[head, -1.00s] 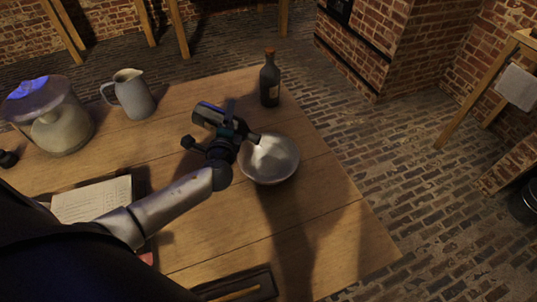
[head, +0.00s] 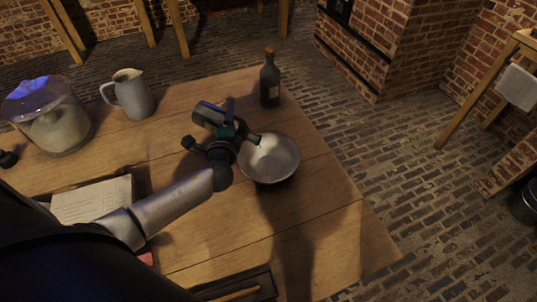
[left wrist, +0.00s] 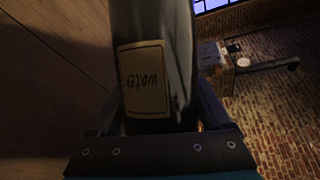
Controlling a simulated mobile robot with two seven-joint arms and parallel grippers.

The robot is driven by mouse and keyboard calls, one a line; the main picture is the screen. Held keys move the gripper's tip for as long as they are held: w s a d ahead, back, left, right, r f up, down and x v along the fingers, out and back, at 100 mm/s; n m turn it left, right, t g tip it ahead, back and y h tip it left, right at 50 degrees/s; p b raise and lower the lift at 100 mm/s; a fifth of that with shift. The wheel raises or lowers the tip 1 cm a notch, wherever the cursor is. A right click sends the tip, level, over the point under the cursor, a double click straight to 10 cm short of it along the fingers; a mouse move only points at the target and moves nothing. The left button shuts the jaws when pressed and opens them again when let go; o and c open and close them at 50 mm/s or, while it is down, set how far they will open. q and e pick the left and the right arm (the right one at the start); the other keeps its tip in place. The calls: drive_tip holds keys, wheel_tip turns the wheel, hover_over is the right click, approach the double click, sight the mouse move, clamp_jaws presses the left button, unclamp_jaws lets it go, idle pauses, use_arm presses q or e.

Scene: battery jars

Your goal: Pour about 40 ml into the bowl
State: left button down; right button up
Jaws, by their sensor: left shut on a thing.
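My left gripper (head: 224,148) is shut on a dark bottle (head: 208,114), held tilted above the table just left of the bowl. The bottle's narrow neck points right, over the bowl's left rim. In the left wrist view the bottle (left wrist: 180,45) sits between the fingers, its cream label (left wrist: 143,79) reading "water". The grey metal bowl (head: 278,165) stands upright on the wooden table. I cannot make out a stream or how much liquid is in the bowl. My right gripper is not in view.
A corked dark bottle (head: 270,84) stands behind the bowl near the table's edge. A grey jug (head: 133,98) and a lidded glass jar (head: 58,128) stand at the back left. Bare table (head: 325,235) lies in front of the bowl.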

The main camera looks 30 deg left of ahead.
use_arm(q)
drive_tip(key=n+h+p, duration=0.1)
drive_tip(key=p, duration=0.1)
drive_tip(key=r+n+g+p, duration=0.1)
drive_tip(key=n, duration=0.1)
drive_tip(key=shift+a+r+h+p, duration=0.1)
drive_tip(key=shift+r+h+p, duration=0.05)
drive_tip(key=shift+h+p, duration=0.25)
drive_tip(key=shift+n, duration=0.3)
drive_tip(key=shift+d, duration=0.2)
drive_tip(key=shift+d+r+n+h+p, duration=0.25)
drive_tip(key=shift+n+h+p, duration=0.05)
drive_tip(key=shift+p, duration=0.25)
drive_tip(key=shift+d+r+n+p, duration=0.15)
drive_tip(key=shift+n+p, duration=0.15)
idle(0.4)
drive_tip(key=shift+h, duration=0.3)
